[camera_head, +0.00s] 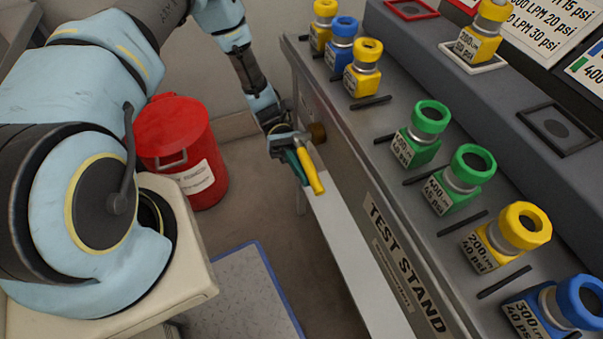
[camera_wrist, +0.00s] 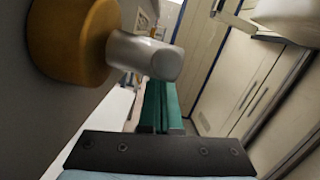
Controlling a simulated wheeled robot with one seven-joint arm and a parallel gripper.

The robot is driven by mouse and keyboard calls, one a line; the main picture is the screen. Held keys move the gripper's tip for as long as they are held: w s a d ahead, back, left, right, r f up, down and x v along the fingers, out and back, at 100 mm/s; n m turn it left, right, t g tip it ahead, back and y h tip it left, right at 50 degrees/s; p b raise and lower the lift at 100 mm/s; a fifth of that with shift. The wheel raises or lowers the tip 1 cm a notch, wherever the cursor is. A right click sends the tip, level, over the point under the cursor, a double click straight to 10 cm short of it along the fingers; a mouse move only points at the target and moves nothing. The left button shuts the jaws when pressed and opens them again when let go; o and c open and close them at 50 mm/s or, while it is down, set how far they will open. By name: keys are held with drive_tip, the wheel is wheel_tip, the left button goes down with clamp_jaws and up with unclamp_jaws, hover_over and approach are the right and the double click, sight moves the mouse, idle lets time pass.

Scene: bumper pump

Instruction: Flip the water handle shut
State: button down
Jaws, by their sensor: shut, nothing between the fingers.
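The water handle (camera_head: 309,170) is a yellow lever on the left side of the test stand, seen in the head view slanting down and to the right. Behind its upper end is a brass valve body (camera_head: 317,132). The wrist view shows the brass body (camera_wrist: 88,40) close up with a silver stem (camera_wrist: 145,56); I cannot make out the yellow lever there. My gripper (camera_head: 300,176) has green fingers that are shut and empty, just left of the lever. Its fingers (camera_wrist: 163,92) also show in the wrist view, partly behind the stem. Whether they touch the lever is unclear.
The grey test stand (camera_head: 345,140) fills the right side, with several colored fittings on top. A pale ledge (camera_head: 350,255) runs along its side below the lever. A red bin (camera_head: 182,150) stands left of my gripper. Bare floor lies between bin and stand.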

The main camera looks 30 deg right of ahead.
drive_tip(key=shift+s+r, duration=0.25)
drive_tip(key=shift+r, duration=0.3)
idle(0.4)
drive_tip(key=w+f+b, duration=0.4)
drive_tip(key=w+f, duration=0.2)
drive_tip(key=w, duration=0.4)
drive_tip(key=shift+b, duration=0.35)
